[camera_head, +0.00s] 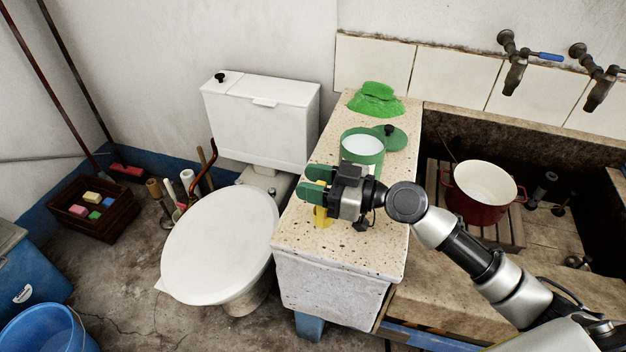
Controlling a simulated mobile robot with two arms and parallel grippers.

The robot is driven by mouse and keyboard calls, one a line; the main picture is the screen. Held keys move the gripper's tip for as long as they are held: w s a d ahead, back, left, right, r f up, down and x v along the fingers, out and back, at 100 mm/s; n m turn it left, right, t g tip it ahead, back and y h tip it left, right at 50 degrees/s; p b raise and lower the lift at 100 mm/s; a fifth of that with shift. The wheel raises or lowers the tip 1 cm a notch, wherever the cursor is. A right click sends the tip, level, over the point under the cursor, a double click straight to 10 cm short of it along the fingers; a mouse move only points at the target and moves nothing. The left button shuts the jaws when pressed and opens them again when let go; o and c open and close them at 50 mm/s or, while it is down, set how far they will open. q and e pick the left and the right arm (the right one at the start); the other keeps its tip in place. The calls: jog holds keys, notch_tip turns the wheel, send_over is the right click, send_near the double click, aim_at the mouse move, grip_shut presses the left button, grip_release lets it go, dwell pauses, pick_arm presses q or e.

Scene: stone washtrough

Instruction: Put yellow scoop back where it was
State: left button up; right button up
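The yellow scoop (322,217) is at the front part of the speckled stone counter, mostly hidden by my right gripper. My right gripper (313,185), with green fingers, reaches in from the right over the counter. Its fingers lie close together with a bit of yellow between them, so it appears shut on the scoop's upper part. Whether the scoop's lower end touches the counter is hard to tell. A green tub (361,149) with white contents stands open just behind the gripper. Its green lid (393,138) lies beside it. My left gripper is not in view.
A green cloth (376,99) lies at the counter's back. Left of the counter is a toilet with a white lid (221,243). Right is the stone trough with a red pot (481,191) on a wooden slat rack (517,232). Taps (514,70) stick out above it.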

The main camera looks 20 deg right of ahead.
pick_arm(q)
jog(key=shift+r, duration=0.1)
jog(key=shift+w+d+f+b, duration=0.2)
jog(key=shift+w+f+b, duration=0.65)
jog(key=shift+b, duration=0.3)
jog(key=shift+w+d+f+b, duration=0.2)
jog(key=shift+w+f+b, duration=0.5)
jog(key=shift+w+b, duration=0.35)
pick_arm(e)
jog(key=v, duration=1.2)
jog(key=shift+r, duration=0.25)
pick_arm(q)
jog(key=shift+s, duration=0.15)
